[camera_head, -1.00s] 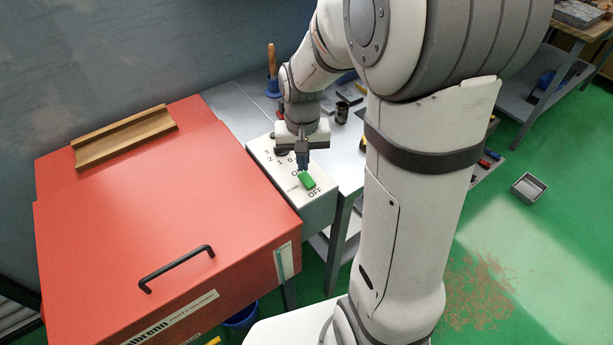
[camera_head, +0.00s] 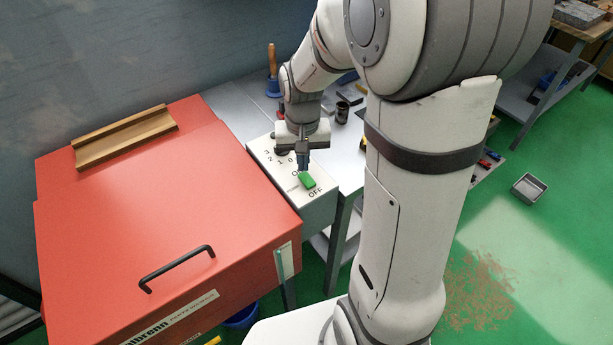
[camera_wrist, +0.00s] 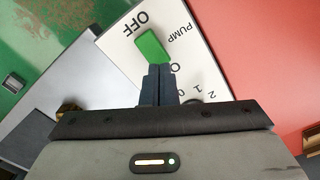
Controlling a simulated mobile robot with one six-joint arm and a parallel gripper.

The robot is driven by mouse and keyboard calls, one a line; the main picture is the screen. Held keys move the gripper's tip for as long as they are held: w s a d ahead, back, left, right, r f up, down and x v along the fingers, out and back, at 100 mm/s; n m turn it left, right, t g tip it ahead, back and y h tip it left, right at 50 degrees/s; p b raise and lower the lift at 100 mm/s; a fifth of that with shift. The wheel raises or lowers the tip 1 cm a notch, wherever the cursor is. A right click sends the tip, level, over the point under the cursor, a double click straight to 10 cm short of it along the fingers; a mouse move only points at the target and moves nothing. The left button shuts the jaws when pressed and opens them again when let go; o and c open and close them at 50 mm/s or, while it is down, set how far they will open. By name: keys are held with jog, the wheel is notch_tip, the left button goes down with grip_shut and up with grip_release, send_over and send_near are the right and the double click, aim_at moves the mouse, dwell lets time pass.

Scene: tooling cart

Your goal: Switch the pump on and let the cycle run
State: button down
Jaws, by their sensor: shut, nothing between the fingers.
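The pump switch is a green rocker (camera_head: 307,181) on the white top of a control box (camera_head: 323,205), between the ON and OFF labels. It also shows in the wrist view as a green block (camera_wrist: 152,47), with OFF and PUMP printed near it. My gripper (camera_head: 304,168) is shut and empty, pointing down at the ON end of the rocker. In the wrist view its dark fingertips (camera_wrist: 158,68) meet side by side at the rocker's near edge. I cannot tell whether they touch it. The ON label and the numbered dial are partly hidden by my gripper.
A red cabinet (camera_head: 150,215) with a black handle (camera_head: 177,268) stands left of the control box; a wooden channel (camera_head: 125,138) lies on it. A grey bench (camera_head: 240,103) behind carries a blue-based tool (camera_head: 272,75) and a dark cup (camera_head: 342,112). A grey tray (camera_head: 529,187) lies on the green floor.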

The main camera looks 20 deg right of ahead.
aim_at(303, 174)
jog(key=shift+f+b, duration=0.8)
jog(key=shift+f, duration=0.25)
dwell(0.5)
jog(key=shift+r+p, duration=2.75)
jog(key=shift+r, duration=0.8)
jog(key=s+r+n+t, duration=0.1)
jog(key=s+r, duration=0.3)
jog(key=s, duration=0.3)
jog(key=s+r+n+t, duration=0.1)
jog(key=s+r+t, duration=0.1)
jog(key=s+r, duration=0.2)
jog(key=shift+s+r, duration=0.3)
jog(key=shift+s, duration=1.3)
